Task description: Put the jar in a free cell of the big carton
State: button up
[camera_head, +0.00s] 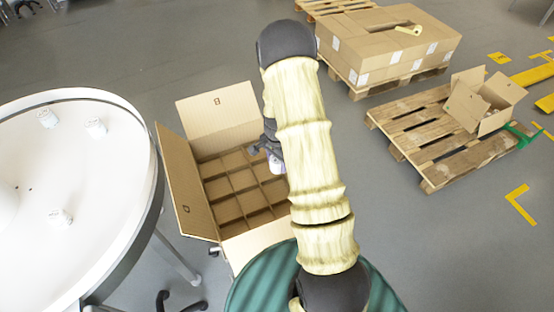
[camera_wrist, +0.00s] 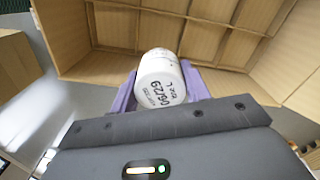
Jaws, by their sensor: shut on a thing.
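The jar (camera_wrist: 160,78) is small and white with dark print on its base. My gripper (camera_wrist: 158,90) is shut on it, with purple fingers on both sides, in the wrist view. In the head view my gripper (camera_head: 272,155) is over the right part of the big carton (camera_head: 182,185), partly hidden by my arm. The carton is open, with flaps out and cardboard dividers forming a grid of cells. The cells in view look empty; those on the right are hidden behind my arm. In the wrist view the carton (camera_wrist: 75,40) lies beyond the jar.
A pallet (camera_head: 430,140) with a small open box (camera_head: 485,103) is at the right. A large closed carton (camera_head: 385,45) sits on another pallet behind.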

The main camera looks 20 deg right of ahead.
jog(key=shift+f+b, duration=5.45)
jog(key=shift+f, duration=2.85)
jog(key=o, duration=1.1)
jog(key=shift+r, duration=0.15)
notch_tip(320, 180, up, 17)
jog(key=shift+r+b, duration=0.1)
jog(key=shift+b, duration=0.25)
